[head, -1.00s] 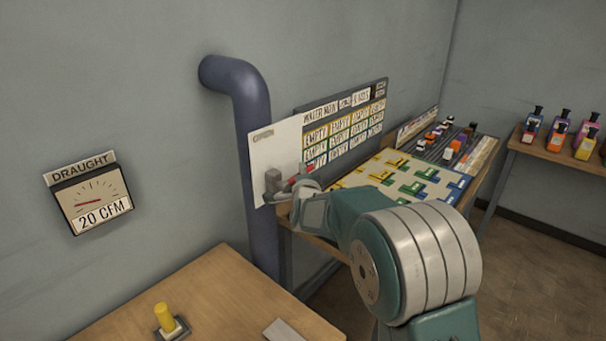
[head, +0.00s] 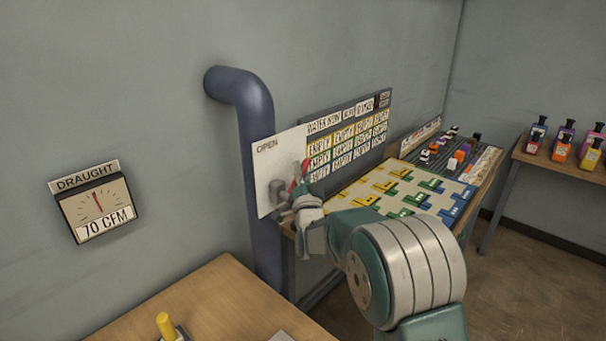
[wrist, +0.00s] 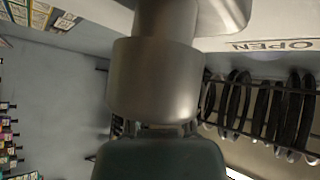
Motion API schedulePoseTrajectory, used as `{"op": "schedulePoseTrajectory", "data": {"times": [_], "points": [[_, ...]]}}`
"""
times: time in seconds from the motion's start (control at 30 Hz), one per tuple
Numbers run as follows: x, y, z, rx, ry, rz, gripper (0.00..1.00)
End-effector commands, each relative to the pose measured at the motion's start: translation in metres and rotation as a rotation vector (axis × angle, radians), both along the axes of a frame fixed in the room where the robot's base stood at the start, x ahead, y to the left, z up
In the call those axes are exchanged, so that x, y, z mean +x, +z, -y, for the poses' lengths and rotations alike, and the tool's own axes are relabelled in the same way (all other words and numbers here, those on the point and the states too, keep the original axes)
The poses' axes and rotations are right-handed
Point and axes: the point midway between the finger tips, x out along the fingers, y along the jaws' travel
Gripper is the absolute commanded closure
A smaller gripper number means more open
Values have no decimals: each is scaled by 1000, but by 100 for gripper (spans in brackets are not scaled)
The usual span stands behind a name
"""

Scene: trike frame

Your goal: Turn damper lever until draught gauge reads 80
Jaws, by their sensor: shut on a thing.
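The draught gauge (head: 97,207) hangs on the wall at the left in the head view. It reads 70 CFM and its red needle points nearly straight up. The damper plate (head: 268,170), white and marked OPEN, is fixed at the blue-grey duct. The red damper lever (head: 300,176) stands steeply tilted in front of the plate. My gripper (head: 296,203) is at the lever and shut on it. The fingers and the exact grip are small and partly hidden there. In the wrist view a grey metal cylinder fills the middle, and the OPEN marking (wrist: 277,46) shows upside down.
The blue-grey duct (head: 258,130) runs down the wall behind the plate. A wooden table (head: 215,305) with a yellow-handled part (head: 167,326) is at the front. A board with coloured pieces (head: 400,190) lies right of my gripper. Bottles stand on a far table.

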Motion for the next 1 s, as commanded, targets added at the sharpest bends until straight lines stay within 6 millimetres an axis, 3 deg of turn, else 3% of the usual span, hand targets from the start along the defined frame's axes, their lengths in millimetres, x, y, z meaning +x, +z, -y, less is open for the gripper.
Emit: {"op": "schedulePoseTrajectory", "data": {"times": [0.73,0.77,0.8,0.83,1.0], "points": [[-4,1,-4,-55,2,60,100],[-4,1,-4,-55,2,60,62],[-4,1,-4,-55,2,60,44],[-4,1,-4,-55,2,60,39],[-4,2,-4,-53,2,62,39]]}}
